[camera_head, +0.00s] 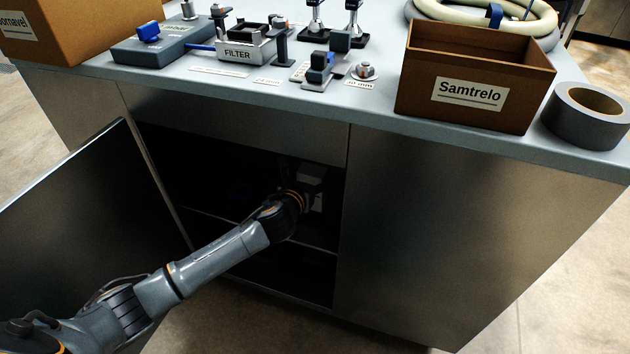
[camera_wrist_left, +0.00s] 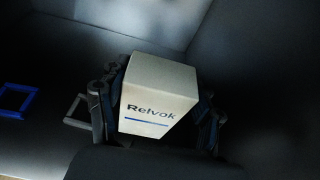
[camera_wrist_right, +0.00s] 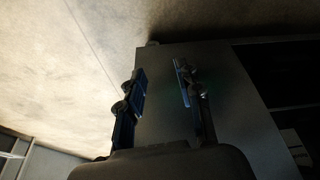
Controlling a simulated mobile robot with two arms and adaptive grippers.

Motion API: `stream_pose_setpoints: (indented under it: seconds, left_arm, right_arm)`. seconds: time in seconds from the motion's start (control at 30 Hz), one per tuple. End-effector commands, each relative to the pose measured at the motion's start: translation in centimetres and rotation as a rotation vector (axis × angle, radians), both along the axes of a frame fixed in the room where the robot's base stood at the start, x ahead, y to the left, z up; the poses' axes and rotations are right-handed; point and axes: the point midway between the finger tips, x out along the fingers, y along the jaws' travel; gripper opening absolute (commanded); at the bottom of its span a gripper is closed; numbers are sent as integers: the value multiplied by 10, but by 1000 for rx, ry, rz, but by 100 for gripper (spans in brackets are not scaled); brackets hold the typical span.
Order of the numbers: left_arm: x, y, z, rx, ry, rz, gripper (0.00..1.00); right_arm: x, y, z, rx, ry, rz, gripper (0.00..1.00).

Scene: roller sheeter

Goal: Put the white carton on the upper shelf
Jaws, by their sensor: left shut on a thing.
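The white carton (camera_wrist_left: 158,95), marked "Relvok", sits between the fingers of my left gripper (camera_wrist_left: 158,112) in the left wrist view. The gripper is shut on it. In the head view my left arm reaches through the open cabinet front, and the gripper (camera_head: 300,192) is mostly hidden in the dark interior. The upper shelf (camera_head: 215,220) shows as a thin edge across the opening, with the gripper above it. I cannot tell whether the carton touches the shelf. My right gripper (camera_wrist_right: 160,90) is open and empty in the right wrist view, and outside the head view.
The open cabinet door (camera_head: 95,215) stands at the left, close to my left arm. A blue frame (camera_wrist_left: 18,100) and a grey frame (camera_wrist_left: 75,112) lie left of the carton. The worktop carries a "Samtrelo" box (camera_head: 475,55), a tape roll (camera_head: 590,125) and a "FILTER" holder (camera_head: 237,55).

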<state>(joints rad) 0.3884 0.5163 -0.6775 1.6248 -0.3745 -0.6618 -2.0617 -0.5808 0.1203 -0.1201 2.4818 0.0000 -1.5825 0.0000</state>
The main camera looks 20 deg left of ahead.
Motion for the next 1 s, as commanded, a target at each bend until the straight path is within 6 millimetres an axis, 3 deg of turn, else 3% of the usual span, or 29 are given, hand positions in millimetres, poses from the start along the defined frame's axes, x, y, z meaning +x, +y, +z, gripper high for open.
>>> stream_pose_setpoints:
  seconds: [0.1, 0.2, 0.37, 0.63, 1.0]
  left_arm:
    - [21, -1, 0, -1, -3, -1, 22]
    - [28, -1, 0, 0, -2, -1, 22]
    - [29, -2, -21, -2, 2, 0, 22]
    - [29, -1, -34, -1, -1, -1, 22]
    - [28, -1, -35, 0, -1, -1, 22]
  right_arm:
    - [0, 0, -6, 0, 0, 0, 35]
    - [0, 0, -7, 0, -1, 0, 35]
    - [5, 1, -18, 4, -24, 2, 35]
    - [50, 15, -4, 47, -232, 19, 35]
    - [56, 17, -1, 54, -261, 22, 35]
